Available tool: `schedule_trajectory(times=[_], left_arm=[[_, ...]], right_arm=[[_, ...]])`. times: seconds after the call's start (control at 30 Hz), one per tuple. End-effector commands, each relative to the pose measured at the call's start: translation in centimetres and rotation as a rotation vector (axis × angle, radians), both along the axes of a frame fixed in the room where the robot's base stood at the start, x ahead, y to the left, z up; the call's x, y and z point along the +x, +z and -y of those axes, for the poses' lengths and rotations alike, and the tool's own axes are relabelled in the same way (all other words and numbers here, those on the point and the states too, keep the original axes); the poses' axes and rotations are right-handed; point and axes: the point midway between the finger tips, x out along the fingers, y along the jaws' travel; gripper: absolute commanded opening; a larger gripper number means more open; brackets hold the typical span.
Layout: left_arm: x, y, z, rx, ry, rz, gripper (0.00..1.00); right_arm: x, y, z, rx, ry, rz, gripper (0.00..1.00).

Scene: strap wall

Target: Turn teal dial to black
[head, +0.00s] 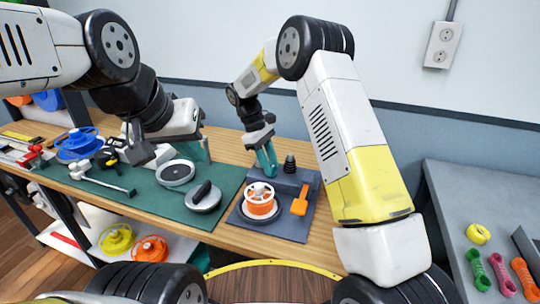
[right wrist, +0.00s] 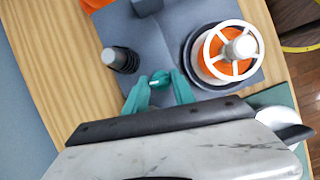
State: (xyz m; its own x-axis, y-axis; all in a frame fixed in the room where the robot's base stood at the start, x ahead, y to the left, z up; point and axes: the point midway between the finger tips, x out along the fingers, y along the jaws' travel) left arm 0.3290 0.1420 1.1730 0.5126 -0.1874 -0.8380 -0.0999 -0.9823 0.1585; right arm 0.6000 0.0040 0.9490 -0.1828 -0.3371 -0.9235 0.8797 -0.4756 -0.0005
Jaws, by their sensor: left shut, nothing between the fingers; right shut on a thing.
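The teal dial (right wrist: 160,79) shows as a small knob between my right fingertips in the right wrist view. It stands on a dark grey board (head: 286,228), which carries a fixture. My right gripper (right wrist: 159,88) is shut on the dial, its teal fingers on either side. In the head view my right gripper (head: 267,163) points down at the board and hides the dial. No black mark on or around the dial can be made out. My left gripper (head: 204,150) is shut and empty above the green mat, at the left of the board.
An orange reel with a white spoked wheel (right wrist: 232,50) stands close beside the right fingers. A black ribbed post (right wrist: 121,60) is on the other side. An orange lever (head: 300,201) is on the board. Round metal discs (head: 176,172) and tools lie on the green mat.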

Motion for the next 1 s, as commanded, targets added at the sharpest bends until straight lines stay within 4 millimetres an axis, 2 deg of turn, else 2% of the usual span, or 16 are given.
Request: schedule_trajectory(times=[0.5,0.7,1.0], left_arm=[[0.00,0.00,0.00,0.000,0.000,0.000,0.00],[0.00,0.00,0.00,0.000,0.000,0.000,0.00],[0.00,0.00,0.00,0.000,0.000,0.000,0.00]], right_arm=[[0.34,0.12,0.21,0.001,-0.441,0.003,0.00],[0.34,0.09,0.26,0.002,-0.546,0.003,0.00],[0.36,0.11,0.30,0.002,-0.614,0.003,0.00]])
